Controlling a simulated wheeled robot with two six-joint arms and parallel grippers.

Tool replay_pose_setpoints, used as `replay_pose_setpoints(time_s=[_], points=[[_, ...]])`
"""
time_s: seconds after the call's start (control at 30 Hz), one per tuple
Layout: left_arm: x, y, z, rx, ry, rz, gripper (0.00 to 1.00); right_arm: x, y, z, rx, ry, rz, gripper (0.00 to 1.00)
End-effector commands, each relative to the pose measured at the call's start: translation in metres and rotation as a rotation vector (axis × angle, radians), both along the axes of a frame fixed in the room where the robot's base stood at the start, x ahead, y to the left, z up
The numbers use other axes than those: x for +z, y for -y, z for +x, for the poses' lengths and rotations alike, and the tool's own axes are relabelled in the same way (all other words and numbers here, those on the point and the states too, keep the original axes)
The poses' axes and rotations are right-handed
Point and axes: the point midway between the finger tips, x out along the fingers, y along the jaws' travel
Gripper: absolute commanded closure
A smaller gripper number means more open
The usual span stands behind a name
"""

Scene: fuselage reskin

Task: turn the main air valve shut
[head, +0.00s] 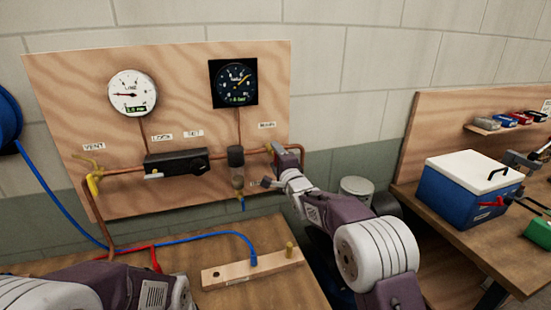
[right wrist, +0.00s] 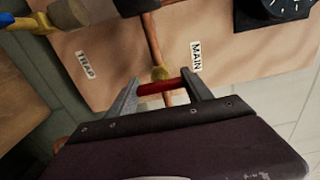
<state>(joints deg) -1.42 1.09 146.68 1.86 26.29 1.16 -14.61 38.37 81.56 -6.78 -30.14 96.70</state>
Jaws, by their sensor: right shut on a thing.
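The main air valve has a red handle (right wrist: 160,88) on a brass body (right wrist: 160,73), set in the copper pipe beside the MAIN label (right wrist: 196,57) in the right wrist view. My right gripper (right wrist: 159,90) is shut on the red handle, one finger at each end of it. In the head view my right gripper (head: 276,172) reaches the board's right edge below the MAIN label (head: 267,125) and hides most of the valve. My left arm shows at the bottom left, but its gripper is out of view.
The plywood board (head: 60,75) carries a white gauge (head: 133,94), a black gauge (head: 234,83), a black box (head: 176,163) and a yellow-handled vent valve (head: 93,183). A bench below holds a wooden block (head: 225,273) and a blue hose (head: 200,237). A blue cooler (head: 460,199) stands at right.

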Motion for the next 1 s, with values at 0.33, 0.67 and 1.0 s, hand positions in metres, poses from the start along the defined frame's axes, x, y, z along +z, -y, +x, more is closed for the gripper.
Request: replay_pose_setpoints(time_s=[0.33,0.67,1.0], points=[[0.0,0.0,0.0,0.0,0.0,0.0,0.64,-0.001,0.0,0.0,-0.001,-0.002,0.003,0.2],[-0.002,0.0,0.0,0.0,0.0,0.0,0.64,-0.001,0.001,-0.003,-0.001,-0.001,0.001,0.2],[-0.023,0.0,0.0,0.0,0.0,0.0,0.64,-0.003,0.02,-0.058,-0.001,-0.001,0.002,0.2]])
